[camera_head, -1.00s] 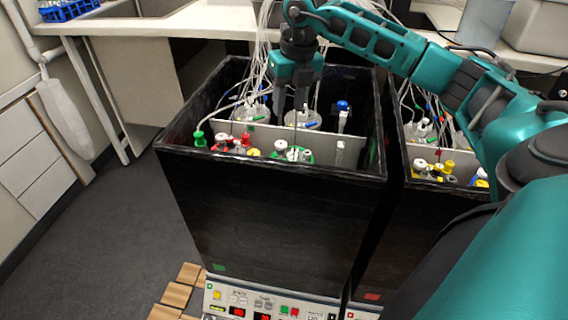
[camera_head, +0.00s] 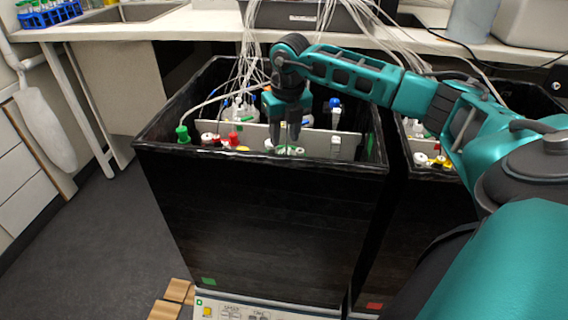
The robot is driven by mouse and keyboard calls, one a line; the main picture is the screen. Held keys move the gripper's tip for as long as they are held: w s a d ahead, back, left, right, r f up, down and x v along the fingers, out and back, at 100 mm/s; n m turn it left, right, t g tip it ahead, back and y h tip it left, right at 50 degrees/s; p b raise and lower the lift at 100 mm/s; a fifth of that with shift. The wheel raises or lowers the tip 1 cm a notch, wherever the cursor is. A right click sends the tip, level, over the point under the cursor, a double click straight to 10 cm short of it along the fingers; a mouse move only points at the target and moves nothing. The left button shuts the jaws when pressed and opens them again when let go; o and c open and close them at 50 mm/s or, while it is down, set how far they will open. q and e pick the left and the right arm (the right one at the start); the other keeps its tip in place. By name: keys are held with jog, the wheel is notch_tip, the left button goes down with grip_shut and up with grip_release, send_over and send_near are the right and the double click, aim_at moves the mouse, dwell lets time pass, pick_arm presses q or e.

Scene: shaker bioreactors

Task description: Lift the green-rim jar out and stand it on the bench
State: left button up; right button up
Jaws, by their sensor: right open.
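The green-rim jar (camera_head: 290,151) stands inside the black shaker box (camera_head: 258,215). Only some of its green and white top parts show over the box's front wall; its body is hidden. My right gripper (camera_head: 285,138) points down into the box, its open fingers right above or at the jar's top. I cannot tell whether the fingers touch the jar. The bench (camera_head: 200,24) runs along the back, behind the box. My left gripper is not in view.
Other jars with red caps (camera_head: 233,138), a green cap (camera_head: 182,134) and a blue cap (camera_head: 335,103) crowd the box. White tubes (camera_head: 256,50) hang behind my gripper. A second box stands right. A blue tube rack (camera_head: 50,15) and a sink (camera_head: 127,13) are on the bench.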

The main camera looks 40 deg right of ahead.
aim_at(285, 147)
jog(key=f, duration=0.2)
jog(key=f+b, duration=0.1)
jog(key=f, duration=0.2)
jog(key=shift+w+d, duration=0.2)
jog(key=shift+r, duration=0.1)
jog(key=shift+c, duration=0.3)
grip_shut()
jog(key=shift+w+r, duration=0.1)
jog(key=shift+r, duration=0.05)
